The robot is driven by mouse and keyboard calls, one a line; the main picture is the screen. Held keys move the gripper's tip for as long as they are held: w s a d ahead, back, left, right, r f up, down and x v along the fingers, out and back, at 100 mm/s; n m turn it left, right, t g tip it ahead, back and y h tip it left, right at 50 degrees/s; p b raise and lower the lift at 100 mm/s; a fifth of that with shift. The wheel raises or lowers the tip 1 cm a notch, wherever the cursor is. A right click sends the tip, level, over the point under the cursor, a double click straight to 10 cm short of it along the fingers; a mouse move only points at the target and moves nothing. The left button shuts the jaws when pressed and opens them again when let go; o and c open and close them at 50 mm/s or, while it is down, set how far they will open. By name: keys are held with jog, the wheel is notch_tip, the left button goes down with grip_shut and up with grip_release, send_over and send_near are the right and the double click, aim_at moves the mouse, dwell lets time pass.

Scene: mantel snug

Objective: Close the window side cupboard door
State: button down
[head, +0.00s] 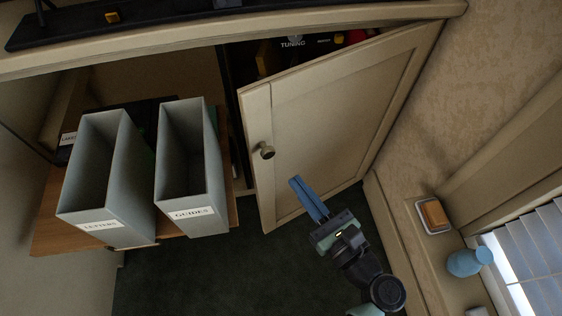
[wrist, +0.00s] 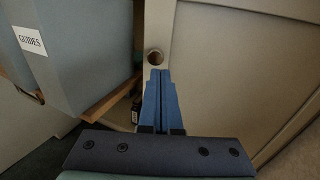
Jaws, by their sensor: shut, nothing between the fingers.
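The window side cupboard door (head: 330,120) is a cream panelled door. It stands partly open, hinged at its right edge near the window wall, with its free left edge swung out into the room. A round knob (head: 266,150) sits near that free edge; it also shows in the wrist view (wrist: 155,56). My gripper (head: 296,181) has blue fingers pressed together and empty. It is in front of the door's outer face, below and right of the knob. In the wrist view the shut fingertips (wrist: 160,74) appear just below the knob; I cannot tell whether they touch the door.
Two grey file boxes, labelled LETTERS (head: 88,190) and GUIDES (head: 190,185), stand on a wooden shelf (head: 50,235) jutting out left of the door. A blue vase (head: 468,262) and an orange block in a dish (head: 434,214) sit on the right ledge. Dark carpet lies below.

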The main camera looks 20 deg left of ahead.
aim_at(273, 153)
jog(key=b+x, duration=0.1)
jog(key=x, duration=0.6)
